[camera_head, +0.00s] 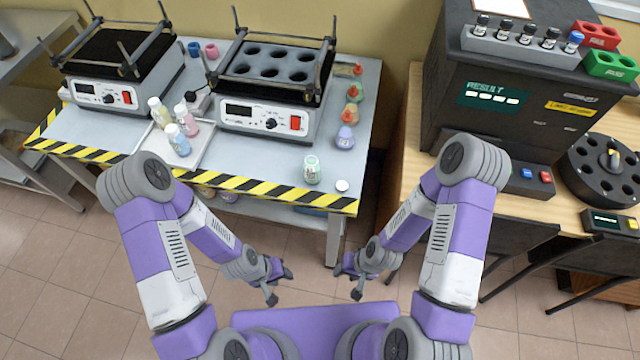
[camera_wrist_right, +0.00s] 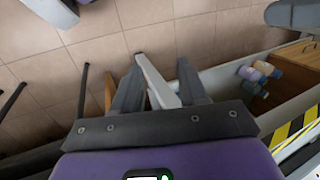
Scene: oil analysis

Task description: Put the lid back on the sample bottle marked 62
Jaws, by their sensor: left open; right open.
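A small bottle with a green-and-white label (camera_head: 312,170) stands upright near the front right of the left-hand table; its number is too small to read. A round white lid (camera_head: 342,186) lies flat on the table just right of it, apart from it. My left gripper (camera_head: 280,284) is open and empty, low in front of the table. My right gripper (camera_head: 347,283) is open and empty beside it; its spread fingers show in the right wrist view (camera_wrist_right: 160,80).
A dark analyser (camera_head: 500,100) and round carousel (camera_head: 605,165) stand on the wooden table. Floor between is clear.

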